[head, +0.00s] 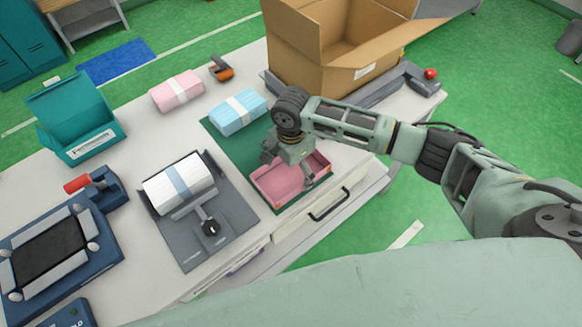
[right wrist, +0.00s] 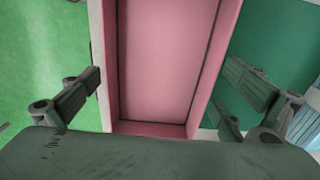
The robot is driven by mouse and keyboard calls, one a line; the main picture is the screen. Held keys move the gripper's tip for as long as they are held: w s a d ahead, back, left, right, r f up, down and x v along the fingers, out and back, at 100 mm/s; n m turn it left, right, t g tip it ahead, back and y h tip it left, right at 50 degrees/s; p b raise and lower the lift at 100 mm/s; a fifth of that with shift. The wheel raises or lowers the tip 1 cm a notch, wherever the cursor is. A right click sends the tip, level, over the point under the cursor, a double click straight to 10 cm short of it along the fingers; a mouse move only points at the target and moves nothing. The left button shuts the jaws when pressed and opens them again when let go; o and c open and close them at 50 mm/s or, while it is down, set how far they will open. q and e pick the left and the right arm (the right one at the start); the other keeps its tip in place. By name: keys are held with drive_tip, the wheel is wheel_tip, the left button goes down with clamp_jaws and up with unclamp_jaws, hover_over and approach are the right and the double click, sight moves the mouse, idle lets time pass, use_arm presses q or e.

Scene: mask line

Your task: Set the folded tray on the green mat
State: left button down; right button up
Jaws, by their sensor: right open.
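The folded tray (head: 268,187), pink and open-topped, sits at the front part of the green mat (head: 222,147), by the table's front edge. My right gripper (head: 289,170) is above the tray and partly hides it. In the right wrist view the pink tray (right wrist: 168,65) lies between the spread fingers of my right gripper (right wrist: 165,98), with a gap at each side. The fingers are open and hold nothing. The green mat also shows at the right of the wrist view (right wrist: 260,50). My left gripper is not in view.
A blue banded mask pack (head: 238,112) lies at the mat's back edge, a pink pack (head: 176,92) behind it. A grey stand (head: 192,246) with a white stack is left of the mat. A cardboard box (head: 330,68) stands at the back right. A teal box (head: 95,143) is left.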

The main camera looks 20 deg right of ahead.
sight(291, 177)
wheel_tip(291, 177, up, 12)
drive_tip(key=b, duration=0.1)
drive_tip(key=shift+r+b, duration=0.15)
drive_tip(key=shift+b, duration=0.15)
